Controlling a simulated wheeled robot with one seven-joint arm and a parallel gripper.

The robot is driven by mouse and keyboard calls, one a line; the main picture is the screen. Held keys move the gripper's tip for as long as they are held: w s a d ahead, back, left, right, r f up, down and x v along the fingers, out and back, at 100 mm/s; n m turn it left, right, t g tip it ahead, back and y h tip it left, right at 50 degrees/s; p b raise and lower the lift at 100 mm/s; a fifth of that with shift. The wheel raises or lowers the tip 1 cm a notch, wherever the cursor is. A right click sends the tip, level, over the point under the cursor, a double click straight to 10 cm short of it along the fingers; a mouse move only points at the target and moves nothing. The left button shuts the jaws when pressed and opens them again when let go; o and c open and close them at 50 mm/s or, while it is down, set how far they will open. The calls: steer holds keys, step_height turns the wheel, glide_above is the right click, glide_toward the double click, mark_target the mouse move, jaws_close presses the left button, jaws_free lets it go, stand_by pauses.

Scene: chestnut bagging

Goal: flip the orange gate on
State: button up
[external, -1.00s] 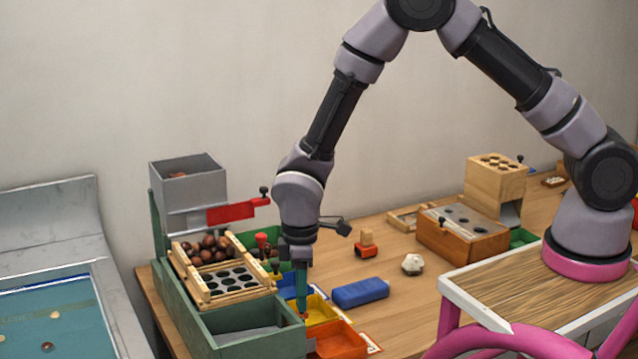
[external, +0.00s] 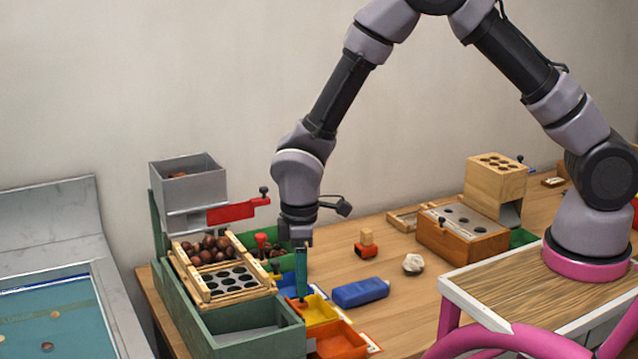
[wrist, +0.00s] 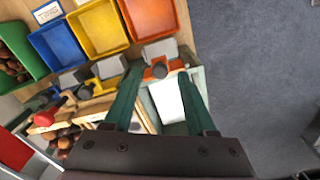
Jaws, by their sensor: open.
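The orange gate (wrist: 161,50) shows in the wrist view as a grey and orange piece with a dark round knob, at the near end of the orange bin (wrist: 150,17). My gripper (wrist: 161,69) is open, with its two teal fingers on either side of the knob as seen from the wrist. I cannot tell whether a finger touches it. In the external view my gripper (external: 301,294) points down at the green frame's right edge, beside the yellow bin (external: 318,311) and behind the orange bin (external: 343,342). The gate is mostly hidden there.
The yellow gate (wrist: 108,67) is close on the left in the wrist view, with the blue bin (wrist: 55,45) beyond. A slotted wooden tray with chestnuts (external: 205,246) and a red lever (external: 232,211) stand left. A blue block (external: 360,292) lies right.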

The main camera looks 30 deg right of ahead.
step_height(320, 180, up, 10)
stand_by(0.3)
steer(key=shift+f, duration=0.1)
steer(key=w+d+r+m+t+y, duration=0.1)
steer(key=w+d+r+m, duration=0.25)
steer(key=d+r, duration=0.65)
steer(key=w+d+r+m+t+y, duration=0.15)
steer(key=d+r+m, duration=0.25)
steer(key=d+r, duration=0.55)
steer(key=s+d+r+m+t, duration=0.1)
steer(key=s+d+r+m, duration=0.2)
steer(key=d, duration=0.4)
steer(key=s+d+r+m+t, duration=0.2)
steer(key=s+d+r+m, duration=0.1)
steer(key=d, duration=0.3)
steer(key=s+d+r+m+t, duration=0.1)
steer(key=s+d+r+m, duration=0.2)
steer(key=d, duration=0.4)
steer(key=s+m, duration=0.1)
steer(key=s, duration=0.1)
steer(key=shift+s+d+r+t, duration=0.2)
steer(key=shift+s+d+t, duration=0.15)
steer(key=shift+h, duration=0.25)
